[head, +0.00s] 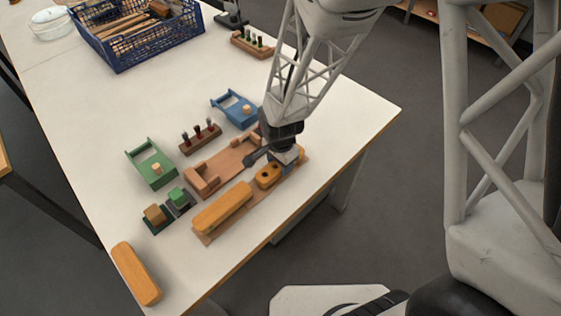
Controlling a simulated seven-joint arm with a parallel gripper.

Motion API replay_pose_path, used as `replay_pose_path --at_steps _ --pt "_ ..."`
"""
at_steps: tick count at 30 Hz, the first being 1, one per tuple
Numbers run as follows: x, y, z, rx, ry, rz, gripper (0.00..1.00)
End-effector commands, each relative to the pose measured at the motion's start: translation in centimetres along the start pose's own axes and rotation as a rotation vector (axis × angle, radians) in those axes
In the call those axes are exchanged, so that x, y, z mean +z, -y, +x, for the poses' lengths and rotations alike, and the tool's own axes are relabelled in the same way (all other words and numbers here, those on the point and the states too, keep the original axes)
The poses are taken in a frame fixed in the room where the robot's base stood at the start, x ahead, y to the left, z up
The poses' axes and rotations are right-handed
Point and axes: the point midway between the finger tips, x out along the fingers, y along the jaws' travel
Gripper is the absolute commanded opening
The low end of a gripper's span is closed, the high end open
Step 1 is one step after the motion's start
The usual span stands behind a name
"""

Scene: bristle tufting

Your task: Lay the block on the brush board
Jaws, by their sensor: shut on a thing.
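A yellow-orange block with dark holes (268,176) is at the right part of a long thin brown board (240,212). My gripper (285,160) comes down over this block from above and is shut on it, hiding its middle and far part. I cannot tell whether the block touches the board or is just above it. A longer plain yellow-orange block (222,207) lies at the left part of the same board.
A wooden tray (222,163) lies just behind. Around it are a green holder (151,163), a blue holder (235,110), a peg rack (200,138) and small blocks (177,197). Another orange block (136,273) lies front left. A blue crate (138,36) stands behind. The table's right side is clear.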

Motion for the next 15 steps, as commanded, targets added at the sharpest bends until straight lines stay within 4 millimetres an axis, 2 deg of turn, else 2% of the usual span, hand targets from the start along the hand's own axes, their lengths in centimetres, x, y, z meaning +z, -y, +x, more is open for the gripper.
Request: replay_pose_path --at_steps 10,11,15 --pt "-0.01 0.02 0.36 -0.001 0.000 0.000 0.22" --pt "-0.01 0.03 0.35 -0.001 0.000 0.000 0.52" --pt "-0.01 0.02 0.35 0.000 0.000 0.000 0.73"
